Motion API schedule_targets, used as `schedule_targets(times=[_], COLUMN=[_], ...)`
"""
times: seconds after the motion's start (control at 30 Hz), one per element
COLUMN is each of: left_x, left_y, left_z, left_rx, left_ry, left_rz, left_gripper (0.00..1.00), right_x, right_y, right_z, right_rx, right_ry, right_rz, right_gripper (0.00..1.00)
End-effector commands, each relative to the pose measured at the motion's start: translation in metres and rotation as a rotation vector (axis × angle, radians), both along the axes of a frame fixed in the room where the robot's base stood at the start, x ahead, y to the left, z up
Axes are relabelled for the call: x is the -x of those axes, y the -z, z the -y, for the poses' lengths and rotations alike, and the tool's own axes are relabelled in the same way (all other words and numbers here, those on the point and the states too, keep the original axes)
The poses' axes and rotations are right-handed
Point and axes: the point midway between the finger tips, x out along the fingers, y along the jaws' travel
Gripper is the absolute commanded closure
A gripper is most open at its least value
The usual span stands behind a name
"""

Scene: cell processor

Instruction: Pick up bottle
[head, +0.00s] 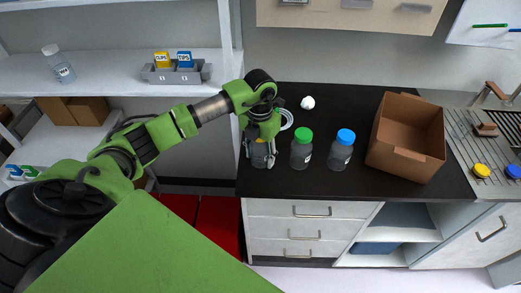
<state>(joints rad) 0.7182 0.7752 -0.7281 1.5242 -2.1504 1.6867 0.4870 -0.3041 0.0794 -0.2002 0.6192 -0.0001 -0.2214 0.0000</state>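My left gripper (260,155) points down over a clear grey bottle (260,161) at the left end of the dark countertop (345,103). Its fingers are on either side of the bottle's upper part and hide its cap. I cannot tell whether they touch it. The bottle stands upright on the counter. To its right stand a bottle with a green cap (301,154) and a bottle with a blue cap (340,155), both upright and apart from the gripper. My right gripper is not in view.
An open cardboard box (405,140) stands at the counter's right. A small white object (308,102) lies behind the bottles. Left shelves hold another bottle (62,72) and a grey bin (175,75) with yellow and blue boxes. A metal drainer (470,130) is at far right.

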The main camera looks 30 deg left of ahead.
Motion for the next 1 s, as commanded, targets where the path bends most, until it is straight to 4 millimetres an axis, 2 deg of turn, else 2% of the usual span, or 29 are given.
schedule_targets(times=[0.33, 0.43, 0.8, 1.0], left_x=[0.000, -0.002, -0.001, 0.000], left_y=[-0.002, -0.009, -0.079, -0.098], left_z=[0.000, -0.001, 0.000, 0.000], left_rx=[0.000, 0.000, 0.000, 0.000], left_ry=[0.000, 0.000, 0.001, -0.001], left_rz=[0.002, 0.005, 0.006, 0.001], left_gripper=[0.77, 0.77, 0.77, 0.77], right_x=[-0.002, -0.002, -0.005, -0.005], right_y=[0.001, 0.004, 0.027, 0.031], right_z=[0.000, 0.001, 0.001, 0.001], right_rx=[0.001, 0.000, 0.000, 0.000], right_ry=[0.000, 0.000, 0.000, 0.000], right_rz=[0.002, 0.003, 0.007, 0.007], right_gripper=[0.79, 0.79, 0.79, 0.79])
